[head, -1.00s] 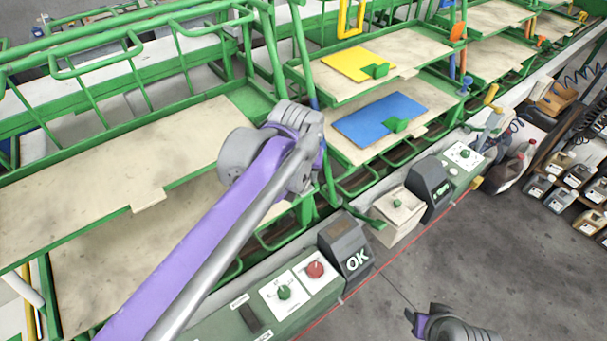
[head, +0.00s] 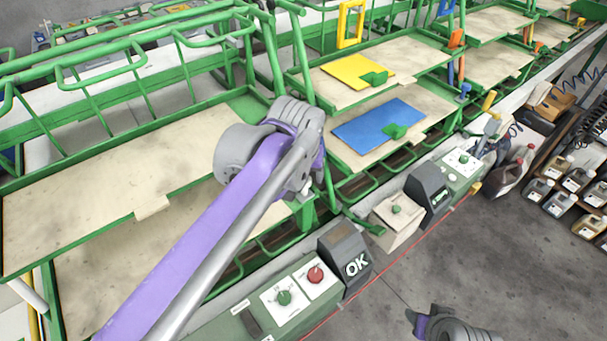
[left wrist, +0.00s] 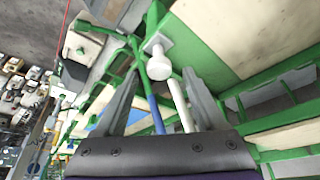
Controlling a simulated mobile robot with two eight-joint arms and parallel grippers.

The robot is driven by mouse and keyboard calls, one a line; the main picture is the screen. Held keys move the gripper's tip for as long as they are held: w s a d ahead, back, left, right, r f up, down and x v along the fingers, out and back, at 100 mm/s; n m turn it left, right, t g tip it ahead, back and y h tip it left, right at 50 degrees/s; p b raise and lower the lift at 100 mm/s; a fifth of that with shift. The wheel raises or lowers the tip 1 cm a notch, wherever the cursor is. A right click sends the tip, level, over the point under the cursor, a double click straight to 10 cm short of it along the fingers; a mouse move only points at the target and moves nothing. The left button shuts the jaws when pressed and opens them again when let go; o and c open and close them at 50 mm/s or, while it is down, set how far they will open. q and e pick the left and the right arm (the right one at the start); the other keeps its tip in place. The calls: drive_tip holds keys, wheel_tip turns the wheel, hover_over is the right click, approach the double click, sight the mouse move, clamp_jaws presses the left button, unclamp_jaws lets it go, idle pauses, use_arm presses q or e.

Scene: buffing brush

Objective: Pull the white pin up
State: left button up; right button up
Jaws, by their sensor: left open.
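The white pin (left wrist: 159,66) has a round white knob and shows in the left wrist view, near a green tube with a metal plate. A white rod (left wrist: 178,102) runs down from beside the knob; I cannot tell whether it is part of the pin. My left gripper (left wrist: 162,74) is open, with one finger on each side of the knob in this view. I cannot tell how far apart in depth they are. In the head view my left wrist hides its gripper and the pin. Part of my right arm shows at the bottom right; its jaws are not clear.
Green racks with wooden shelves (head: 90,225) surround the left arm. A blue panel (head: 378,122) and yellow panel (head: 355,72) lie on shelves to the right. A control box (head: 262,312) with knobs and an OK display (head: 345,255) stands in front. Grey floor is open at lower right.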

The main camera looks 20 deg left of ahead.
use_arm(q)
drive_tip(key=v, duration=0.9)
drive_tip(key=shift+r, duration=0.35)
drive_tip(key=shift+s, duration=0.1)
